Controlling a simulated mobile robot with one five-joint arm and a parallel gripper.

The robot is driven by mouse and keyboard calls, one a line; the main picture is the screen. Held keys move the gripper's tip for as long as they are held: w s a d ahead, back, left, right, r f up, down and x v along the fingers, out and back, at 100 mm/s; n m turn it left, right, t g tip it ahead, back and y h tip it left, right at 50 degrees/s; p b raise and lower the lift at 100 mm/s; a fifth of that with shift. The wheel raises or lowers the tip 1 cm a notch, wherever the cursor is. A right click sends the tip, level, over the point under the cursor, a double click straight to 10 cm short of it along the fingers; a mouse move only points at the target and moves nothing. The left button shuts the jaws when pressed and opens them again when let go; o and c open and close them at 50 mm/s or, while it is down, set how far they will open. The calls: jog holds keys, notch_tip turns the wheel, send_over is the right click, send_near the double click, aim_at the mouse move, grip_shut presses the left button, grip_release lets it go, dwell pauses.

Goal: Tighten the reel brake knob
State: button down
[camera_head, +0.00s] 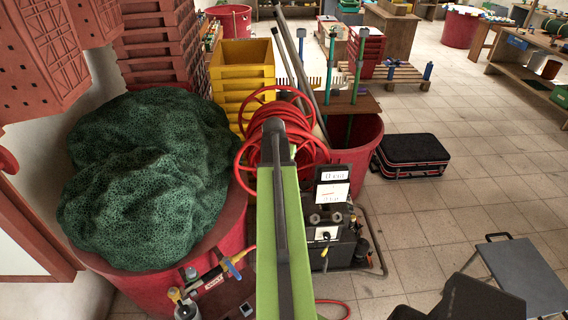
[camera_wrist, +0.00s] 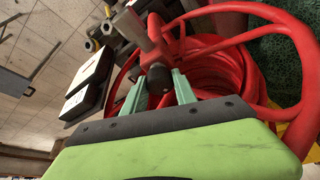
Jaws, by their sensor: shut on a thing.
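The red hose reel (camera_head: 242,173) stands mid-scene in the head view, wound with red hose. In the wrist view the reel's red rim (camera_wrist: 238,10) and coiled hose (camera_wrist: 215,68) fill the upper right. The dark, rounded brake knob (camera_wrist: 158,76) sits in front of the coils, near a grey metal bracket (camera_wrist: 150,38). My gripper (camera_wrist: 157,90) has its two teal fingers on either side of the knob and is shut on it. In the head view my green arm covers the middle of the reel, so the knob and fingertips are hidden there.
A black machine with white display cards (camera_head: 334,176) stands right of the reel. A red tub (camera_head: 243,212) heaped with green netting (camera_head: 145,180) is on the left. Yellow crates (camera_head: 242,57) stand behind.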

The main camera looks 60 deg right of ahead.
jog(key=shift+w+a+m+g, duration=0.1)
jog(key=shift+m+g, duration=0.6)
jog(key=shift+m, duration=1.6)
jog(key=c, duration=1.1)
grip_release()
jog(key=shift+a, duration=0.1)
jog(key=shift+o, duration=0.5)
jog(key=shift+r, duration=0.2)
